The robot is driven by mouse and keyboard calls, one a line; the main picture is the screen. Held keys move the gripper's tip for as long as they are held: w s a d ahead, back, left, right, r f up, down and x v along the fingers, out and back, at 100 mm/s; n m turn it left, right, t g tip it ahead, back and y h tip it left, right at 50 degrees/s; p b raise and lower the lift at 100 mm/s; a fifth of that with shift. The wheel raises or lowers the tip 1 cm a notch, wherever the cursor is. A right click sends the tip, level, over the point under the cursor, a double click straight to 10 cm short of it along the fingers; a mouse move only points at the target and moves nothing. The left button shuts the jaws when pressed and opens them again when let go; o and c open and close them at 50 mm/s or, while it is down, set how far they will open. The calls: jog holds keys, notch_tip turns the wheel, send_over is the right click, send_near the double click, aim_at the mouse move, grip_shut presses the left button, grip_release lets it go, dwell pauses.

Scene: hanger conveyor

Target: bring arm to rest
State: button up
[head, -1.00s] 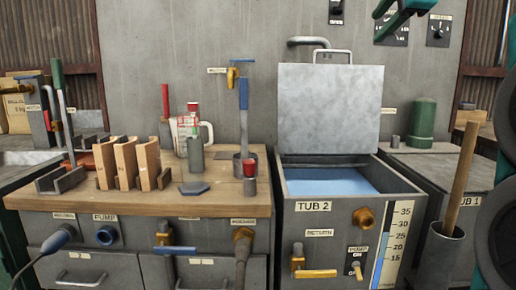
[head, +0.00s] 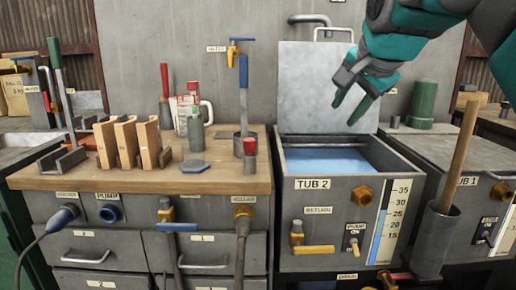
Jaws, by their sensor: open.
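My gripper (head: 345,113) is in the upper right of the head view, on my teal and dark grey arm. It is open, with its fingers pointing down and nothing visible between them. It hangs in front of the raised lid (head: 302,80) of Tub 2 (head: 338,222), and in the picture its tips are just above the tub's opening. How far it is from the lid cannot be told. The tub holds blue liquid, and my arm hides the lid's upper right part.
A wooden workbench (head: 225,185) on the left carries wooden blocks (head: 128,142), a jug and several tools. A holder with a wooden handle (head: 458,150) stands between Tub 2 and Tub 1 (head: 450,165). A green canister (head: 422,104) stands behind.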

jog(key=s+a+f+n+g, duration=0.15)
jog(key=s+f, duration=0.25)
jog(key=f, duration=0.4)
jog(key=s+f+n+g, duration=0.2)
jog(key=s+f+n, duration=0.15)
jog(key=f, duration=0.35)
jog(key=s+a+f+n+g, duration=0.1)
jog(key=s+f+g, duration=0.1)
jog(key=s+f, duration=0.45)
jog(key=s+f+n+g, duration=0.5)
jog(key=s+f, duration=1.3)
jog(key=f, duration=0.1)
jog(key=shift+d+h, duration=0.3)
